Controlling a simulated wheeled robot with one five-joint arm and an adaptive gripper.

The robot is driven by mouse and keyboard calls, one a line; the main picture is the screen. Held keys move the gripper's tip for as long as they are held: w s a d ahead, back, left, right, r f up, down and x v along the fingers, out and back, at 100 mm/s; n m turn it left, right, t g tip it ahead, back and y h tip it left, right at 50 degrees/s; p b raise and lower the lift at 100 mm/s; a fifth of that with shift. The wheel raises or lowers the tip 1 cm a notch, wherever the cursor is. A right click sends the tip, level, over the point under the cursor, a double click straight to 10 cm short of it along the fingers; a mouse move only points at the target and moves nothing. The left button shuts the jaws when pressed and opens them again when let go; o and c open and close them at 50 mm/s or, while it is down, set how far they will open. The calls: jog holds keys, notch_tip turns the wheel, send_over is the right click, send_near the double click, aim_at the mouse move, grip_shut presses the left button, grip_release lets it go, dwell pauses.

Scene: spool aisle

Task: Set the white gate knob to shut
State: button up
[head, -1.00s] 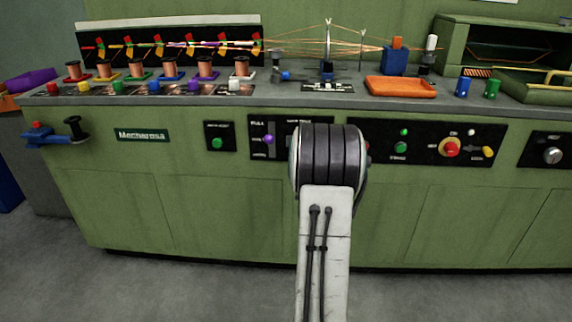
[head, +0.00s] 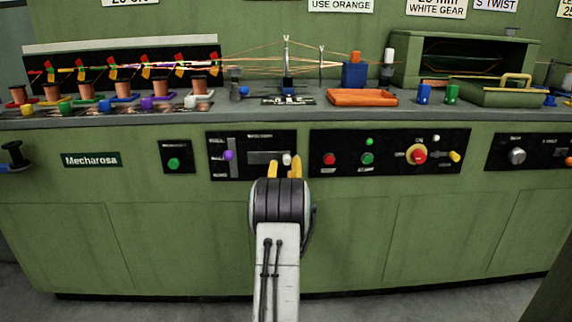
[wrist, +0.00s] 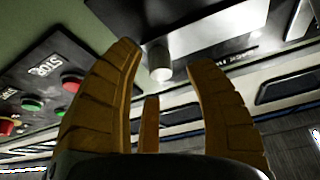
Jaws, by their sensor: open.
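A short white knob (head: 286,159) stands out of the black panel, at the right end of a grey slot plate (head: 262,158). In the wrist view the same pale cylindrical knob (wrist: 160,72) appears between the spread fingers, near their tips; I cannot tell whether they touch it. My gripper (head: 284,168) is open and empty, its yellow fingers raised just in front of this panel. The panel's lettering is too small to read.
A purple slider knob (head: 228,155) sits left on the same panel. A red button (head: 329,159), a green button (head: 367,158) and a red-and-yellow stop button (head: 417,154) lie to the right. The bench edge (head: 330,115) overhangs above. Spools and another white knob (head: 190,101) stand on the bench.

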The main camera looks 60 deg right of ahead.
jog(key=shift+x, duration=1.25)
grip_shut()
